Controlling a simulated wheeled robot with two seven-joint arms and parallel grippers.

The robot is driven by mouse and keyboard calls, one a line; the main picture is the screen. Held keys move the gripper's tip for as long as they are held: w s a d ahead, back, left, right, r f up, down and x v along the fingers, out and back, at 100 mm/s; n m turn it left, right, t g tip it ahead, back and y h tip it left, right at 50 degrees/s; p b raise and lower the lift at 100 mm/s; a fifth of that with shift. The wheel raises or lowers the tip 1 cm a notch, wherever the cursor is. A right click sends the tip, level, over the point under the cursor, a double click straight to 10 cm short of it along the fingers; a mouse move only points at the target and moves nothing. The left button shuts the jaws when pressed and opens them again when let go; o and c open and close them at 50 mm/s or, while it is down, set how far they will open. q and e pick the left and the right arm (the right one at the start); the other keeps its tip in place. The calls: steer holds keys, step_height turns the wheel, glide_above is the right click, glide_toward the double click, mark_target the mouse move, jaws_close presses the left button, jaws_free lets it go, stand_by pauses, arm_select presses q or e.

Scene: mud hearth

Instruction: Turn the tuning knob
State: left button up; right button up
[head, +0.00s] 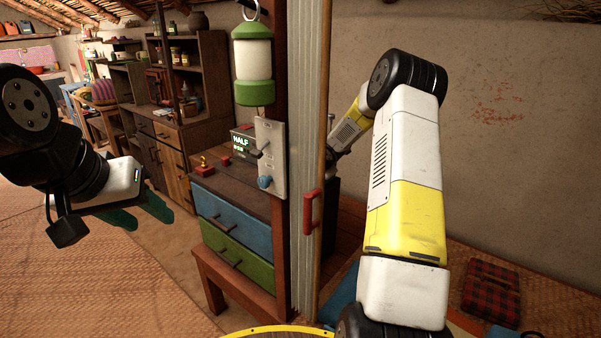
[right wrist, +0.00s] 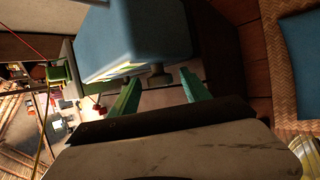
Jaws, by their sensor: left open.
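In the right wrist view a blue box (right wrist: 135,38), seen tilted, has a dark knob (right wrist: 158,75) on the side facing me. I take this knob for the tuning knob. My right gripper (right wrist: 160,88) is open, its two green fingers on either side of the knob with a gap to each side. In the head view my right arm reaches behind a post and corrugated partition, which hide its gripper and the box. My left gripper (head: 150,213) is open and empty at the left, well apart from the furniture.
A wooden post carries a grey switch plate (head: 270,140) with a lever and a blue ball. A display (head: 242,143) reading HALF sits on a drawer cabinet (head: 238,225). A red handle (head: 312,211) is on the partition. Open woven floor (head: 100,290) lies at left.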

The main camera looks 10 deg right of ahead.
steer(key=v, duration=0.7)
steer(key=shift+s+r, duration=0.25)
steer(key=shift+r, duration=0.1)
